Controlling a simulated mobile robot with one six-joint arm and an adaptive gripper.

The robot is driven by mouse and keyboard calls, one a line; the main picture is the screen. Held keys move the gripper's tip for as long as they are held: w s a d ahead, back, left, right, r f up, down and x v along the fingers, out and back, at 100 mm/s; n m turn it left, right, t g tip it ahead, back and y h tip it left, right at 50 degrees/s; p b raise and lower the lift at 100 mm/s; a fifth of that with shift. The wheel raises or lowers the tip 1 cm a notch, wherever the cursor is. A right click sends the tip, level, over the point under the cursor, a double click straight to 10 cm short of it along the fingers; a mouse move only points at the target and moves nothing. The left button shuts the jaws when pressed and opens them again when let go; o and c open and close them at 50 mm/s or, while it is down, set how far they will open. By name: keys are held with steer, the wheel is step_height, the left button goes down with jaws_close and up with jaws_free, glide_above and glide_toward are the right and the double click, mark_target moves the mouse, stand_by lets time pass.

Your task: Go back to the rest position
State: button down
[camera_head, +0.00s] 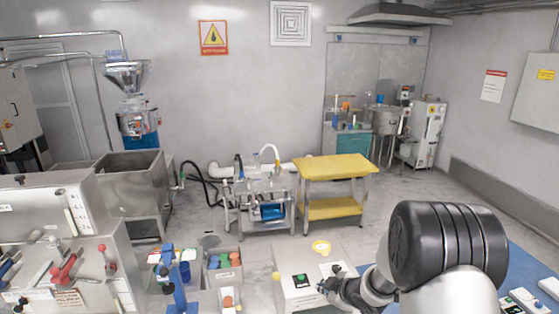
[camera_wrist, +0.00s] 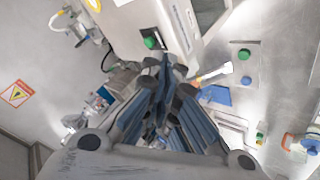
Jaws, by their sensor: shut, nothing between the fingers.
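My gripper (camera_head: 326,287) is at the lower middle of the head view, at the end of my arm, beside a pale box (camera_head: 291,296) with a green button (camera_head: 301,281). In the wrist view my gripper (camera_wrist: 165,66) has its fingers together, with nothing seen between them. The fingertips show just below a green button (camera_wrist: 150,43) on a metal housing; whether they touch it I cannot tell. My arm covers the lower right of the head view and hides part of the blue surface there.
A steel machine with red levers (camera_head: 65,269) stands at the left. Small bins (camera_head: 225,277) stand in front. A yellow table (camera_head: 336,167) and a sink unit (camera_head: 265,205) are behind. A steel panel (camera_wrist: 231,64) shows in the wrist view. Open floor (camera_head: 400,188) lies at centre right.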

steer(key=s+d+r+m+h+b, duration=0.4)
steer(key=s+d+r+b, duration=0.1)
steer(key=r+b, duration=0.15)
steer(key=s+m+g+h+b, duration=0.1)
steer(key=s+m+b, duration=0.3)
steer(key=s+b, duration=0.45)
steer(key=s+a+f+m+g+b, duration=0.1)
steer(key=s+f+b, duration=0.1)
steer(key=s, duration=0.6)
steer(key=s+a+f+m+g+y+b, duration=0.1)
steer(key=s+a+f+m+b, duration=0.1)
steer(key=s, duration=0.6)
steer(key=s+a+f+m+b, duration=0.2)
steer(key=s+b, duration=0.1)
steer(key=s, duration=0.5)
steer(key=shift+f+g+y, duration=0.3)
steer(key=shift+g+y, duration=0.1)
steer(key=c, duration=2.4)
jaws_free()
